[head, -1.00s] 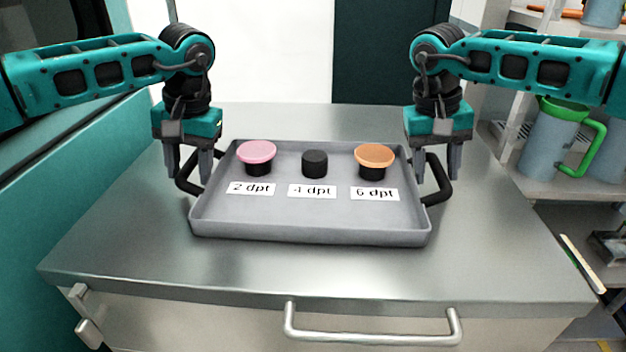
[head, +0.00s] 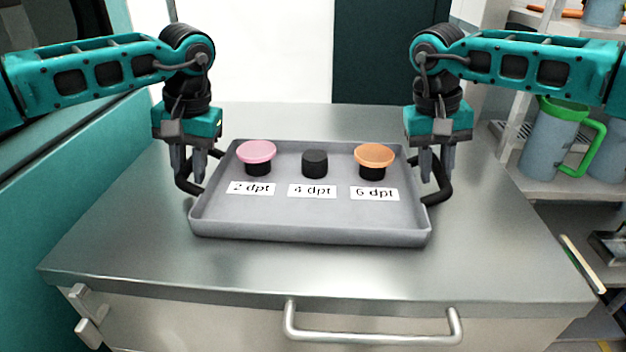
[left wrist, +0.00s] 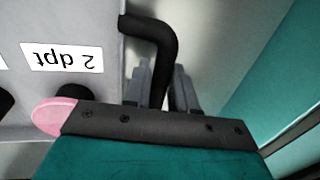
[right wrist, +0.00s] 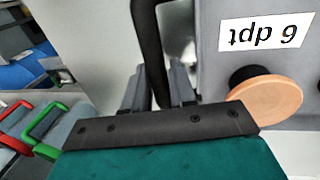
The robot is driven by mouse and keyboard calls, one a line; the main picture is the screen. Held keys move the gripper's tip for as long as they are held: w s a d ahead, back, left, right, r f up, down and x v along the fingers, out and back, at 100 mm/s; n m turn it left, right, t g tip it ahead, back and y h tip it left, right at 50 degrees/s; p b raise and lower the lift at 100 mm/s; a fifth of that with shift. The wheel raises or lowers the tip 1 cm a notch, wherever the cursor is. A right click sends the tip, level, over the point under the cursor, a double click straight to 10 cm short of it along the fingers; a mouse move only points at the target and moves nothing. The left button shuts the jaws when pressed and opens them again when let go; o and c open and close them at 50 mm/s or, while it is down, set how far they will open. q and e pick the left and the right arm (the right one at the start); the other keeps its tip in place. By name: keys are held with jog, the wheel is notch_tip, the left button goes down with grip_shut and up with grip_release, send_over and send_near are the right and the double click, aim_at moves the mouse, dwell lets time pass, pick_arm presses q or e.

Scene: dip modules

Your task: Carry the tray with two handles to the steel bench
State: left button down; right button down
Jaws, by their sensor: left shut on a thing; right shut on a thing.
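The grey tray (head: 310,234) is on the steel bench (head: 300,270), level. It bears three black posts beside labels "2 dpt" (head: 250,188), "4 dpt" (head: 312,191) and "6 dpt" (head: 375,194). A pink lens (head: 256,150) is on the left post and an orange lens (head: 374,154) on the right post; the middle post (head: 314,163) is bare. My left gripper (head: 194,178) is shut on the left black handle (left wrist: 162,50). My right gripper (head: 437,178) is shut on the right black handle (right wrist: 148,40). Whether the tray's underside touches the bench is hidden.
A drawer handle (head: 370,335) sticks out at the bench front. A teal wall or cabinet (head: 70,180) stands close on the left. Shelves with a green-handled jug (head: 555,140) are on the right. Bare bench surrounds the tray.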

pick_arm(q)
jog(key=shift+r, duration=0.15)
pick_arm(e)
jog(key=shift+r, duration=0.15)
